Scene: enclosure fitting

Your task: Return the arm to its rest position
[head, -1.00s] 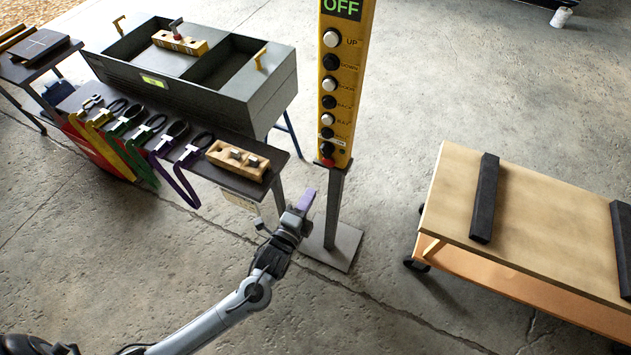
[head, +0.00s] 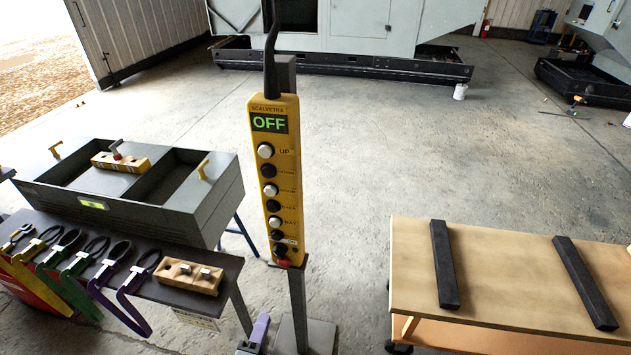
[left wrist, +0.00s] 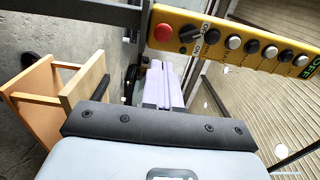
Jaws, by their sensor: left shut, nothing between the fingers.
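My left gripper (head: 260,328) shows at the bottom edge of the head view, with its purple fingertips pointing up beside the foot of the pendant post. In the left wrist view its purple fingers (left wrist: 162,85) are together with nothing between them. The yellow control pendant (head: 275,180) stands upright on its post, and its display reads OFF. The pendant also crosses the top of the left wrist view (left wrist: 235,48), with a red button and a black knob at its near end. The fingers appear apart from the pendant. My right gripper is not in view.
A tool bench (head: 232,268) with several coloured straps and a wooden block (head: 188,277) stands left, before a grey tray box (head: 130,205). A wooden cart (head: 510,280) with two black bars is at right. Open concrete floor lies behind, before a large grey machine (head: 350,30).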

